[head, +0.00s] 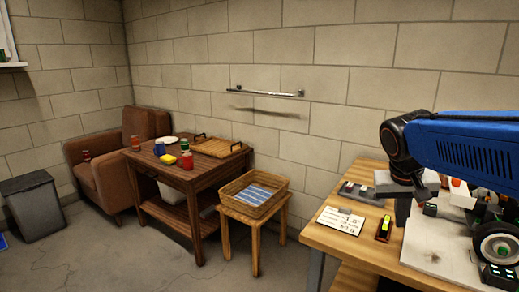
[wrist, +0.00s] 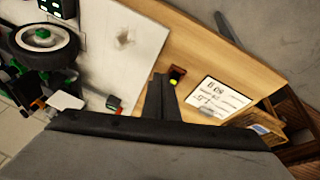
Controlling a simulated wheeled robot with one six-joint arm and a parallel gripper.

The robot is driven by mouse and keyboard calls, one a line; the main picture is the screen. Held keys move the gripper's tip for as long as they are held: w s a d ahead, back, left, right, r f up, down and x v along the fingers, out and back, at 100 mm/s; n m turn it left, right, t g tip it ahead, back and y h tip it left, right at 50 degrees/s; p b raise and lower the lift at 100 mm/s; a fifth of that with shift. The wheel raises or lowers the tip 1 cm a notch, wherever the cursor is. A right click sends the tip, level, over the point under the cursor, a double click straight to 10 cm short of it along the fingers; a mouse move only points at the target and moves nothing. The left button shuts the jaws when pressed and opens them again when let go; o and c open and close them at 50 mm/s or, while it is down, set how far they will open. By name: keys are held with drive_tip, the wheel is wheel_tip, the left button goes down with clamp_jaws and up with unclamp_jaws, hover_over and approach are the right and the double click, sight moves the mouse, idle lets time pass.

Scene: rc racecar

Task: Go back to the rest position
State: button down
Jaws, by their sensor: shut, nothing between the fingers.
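My gripper (head: 402,222) hangs from my blue arm over the workbench (head: 340,238) at the right of the head view. In the wrist view its fingers (wrist: 161,92) are together, with nothing between them. A small dark holder with a yellow-green block (head: 384,228) lies on the bench just left of the fingers; it also shows past the fingertips in the wrist view (wrist: 177,75). The racecar's black wheel (head: 497,245) stands to the right of my gripper, partly cut off by the frame edge; a wheel (wrist: 45,40) also shows at the wrist view's upper left.
A pale board (head: 436,246) lies under the car. A printed card (head: 348,220) and a grey tray (head: 362,194) lie on the bench. A stool with a basket (head: 284,205), a brown table (head: 160,180) and an armchair (head: 100,180) stand to the left. Open floor lies before them.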

drive_tip(key=s+a+f+n+t+y, duration=0.1)
drive_tip(key=s+a+f, duration=0.2)
drive_tip(key=s, duration=0.5)
drive_tip(key=s+a+f+n+t+y, duration=0.1)
drive_tip(key=s+a+f+n+y, duration=0.1)
drive_tip(key=s+a+f, duration=0.2)
drive_tip(key=s+f, duration=0.2)
drive_tip(key=s, duration=0.2)
drive_tip(key=shift+f, duration=0.3)
drive_tip(key=shift+d, duration=0.15)
